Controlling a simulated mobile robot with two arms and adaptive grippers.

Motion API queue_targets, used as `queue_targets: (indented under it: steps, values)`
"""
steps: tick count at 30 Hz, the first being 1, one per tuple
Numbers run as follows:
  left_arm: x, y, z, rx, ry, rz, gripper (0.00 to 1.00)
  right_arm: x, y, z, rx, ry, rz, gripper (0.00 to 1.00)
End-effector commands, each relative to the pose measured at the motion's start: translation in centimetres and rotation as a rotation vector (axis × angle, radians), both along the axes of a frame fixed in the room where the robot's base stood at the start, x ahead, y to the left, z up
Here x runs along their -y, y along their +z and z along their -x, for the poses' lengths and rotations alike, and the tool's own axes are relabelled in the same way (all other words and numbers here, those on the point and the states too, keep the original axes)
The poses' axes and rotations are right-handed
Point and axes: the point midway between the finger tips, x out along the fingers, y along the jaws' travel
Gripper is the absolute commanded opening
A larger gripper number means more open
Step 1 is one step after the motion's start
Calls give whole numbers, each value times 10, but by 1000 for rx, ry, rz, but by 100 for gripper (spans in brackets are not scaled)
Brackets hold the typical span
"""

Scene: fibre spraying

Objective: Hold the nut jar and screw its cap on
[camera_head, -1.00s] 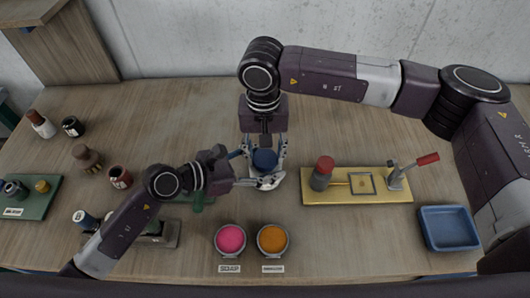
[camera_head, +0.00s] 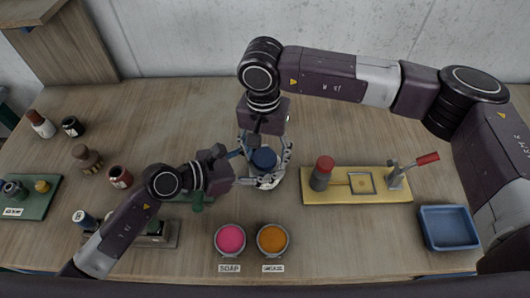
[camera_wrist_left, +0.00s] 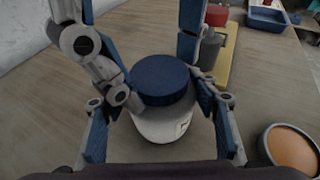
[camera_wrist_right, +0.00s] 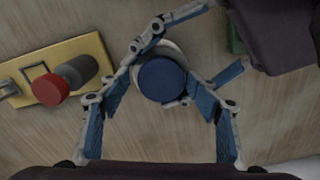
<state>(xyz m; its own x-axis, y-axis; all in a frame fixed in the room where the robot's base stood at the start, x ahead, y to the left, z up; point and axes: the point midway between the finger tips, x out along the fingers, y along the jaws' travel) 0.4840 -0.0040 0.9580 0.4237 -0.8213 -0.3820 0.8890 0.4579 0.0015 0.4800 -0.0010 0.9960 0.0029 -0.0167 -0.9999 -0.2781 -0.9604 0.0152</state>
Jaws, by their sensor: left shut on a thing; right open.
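The nut jar is a pale round jar (camera_wrist_left: 160,126) with a small label, standing upright on the table. Its dark blue cap (camera_head: 264,160) sits on top of it; whether it is threaded tight cannot be told. The cap also shows in the left wrist view (camera_wrist_left: 160,78) and the right wrist view (camera_wrist_right: 161,79). My left gripper (camera_wrist_left: 165,108) comes in from the left and is shut on the jar's body. My right gripper (camera_head: 265,150) points down from above, its fingers open on either side of the cap. In the right wrist view it (camera_wrist_right: 158,95) shows a gap to the cap.
A yellow board (camera_head: 325,197) with a red-topped piece (camera_head: 324,165) and a lever stands to the right, with a blue tray (camera_head: 448,228) beyond. Pink (camera_head: 230,239) and orange (camera_head: 272,239) pots sit in front. Several bottles stand left. The table behind is clear.

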Motion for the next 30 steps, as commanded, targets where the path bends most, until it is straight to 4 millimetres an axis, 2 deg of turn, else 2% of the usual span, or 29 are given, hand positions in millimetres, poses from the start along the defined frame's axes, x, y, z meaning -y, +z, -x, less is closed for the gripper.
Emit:
queue_targets:
  steps: [5, 15, 22, 27, 30]
  values:
    - [2, 0, 2, -2, -4, 2, 0, -1, 7, -2, 7, -1, -3, 59]
    - [1, 0, 1, -1, -2, 2, 0, -1, 45, -1, 5, -1, -2, 59]
    - [1, 1, 1, 0, -2, 2, 0, -1, 46, -1, 3, -1, -1, 59]
    - [1, 1, 1, 0, -2, 2, 0, -1, 46, -1, 2, 0, -1, 78]
    - [1, 1, 1, 0, -2, 2, 0, -1, 46, -1, 2, 0, -1, 80]
